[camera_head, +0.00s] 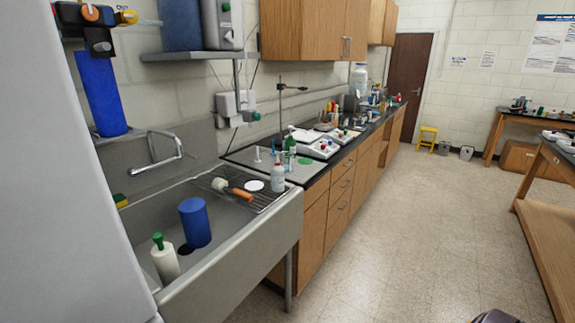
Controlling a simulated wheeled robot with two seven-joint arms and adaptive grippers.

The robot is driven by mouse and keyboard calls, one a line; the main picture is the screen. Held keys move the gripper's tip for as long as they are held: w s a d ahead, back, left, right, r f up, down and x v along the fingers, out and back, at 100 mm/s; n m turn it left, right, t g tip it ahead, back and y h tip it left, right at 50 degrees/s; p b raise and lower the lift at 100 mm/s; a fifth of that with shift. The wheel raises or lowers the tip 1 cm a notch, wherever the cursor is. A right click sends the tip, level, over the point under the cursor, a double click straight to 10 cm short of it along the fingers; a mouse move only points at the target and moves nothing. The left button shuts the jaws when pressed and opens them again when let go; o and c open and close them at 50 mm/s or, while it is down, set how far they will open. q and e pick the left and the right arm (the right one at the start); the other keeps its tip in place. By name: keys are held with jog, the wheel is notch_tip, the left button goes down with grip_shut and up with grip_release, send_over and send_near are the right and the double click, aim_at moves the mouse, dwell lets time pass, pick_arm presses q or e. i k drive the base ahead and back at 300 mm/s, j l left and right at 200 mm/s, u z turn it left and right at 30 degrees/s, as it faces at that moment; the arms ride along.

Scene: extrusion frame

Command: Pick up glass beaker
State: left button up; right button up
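I cannot make out a glass beaker for certain. Several small items stand crowded along the dark-topped counter (318,172), and at this distance they are too small to tell apart. A large clear container with a pale top (359,78) stands toward the counter's far end, but I cannot tell that it is a beaker. Neither of my grippers shows clearly in the head view. Only a dark, rounded piece is cut off at the bottom edge on the right, and I cannot tell what it is.
A grey sink (254,238) at the left holds a blue cylinder (195,222) and a white bottle with a green top (165,258). A white bottle (278,177) stands at its rim. Wooden tables stand at the right. The floor (405,235) between is clear.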

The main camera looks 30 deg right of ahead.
aim_at(287, 162)
jog(key=i+l, duration=0.1)
jog(key=l, duration=1.05)
jog(key=i+l, duration=0.15)
jog(key=l, duration=0.4)
jog(key=i+l+u, duration=0.1)
jog(key=l, duration=0.45)
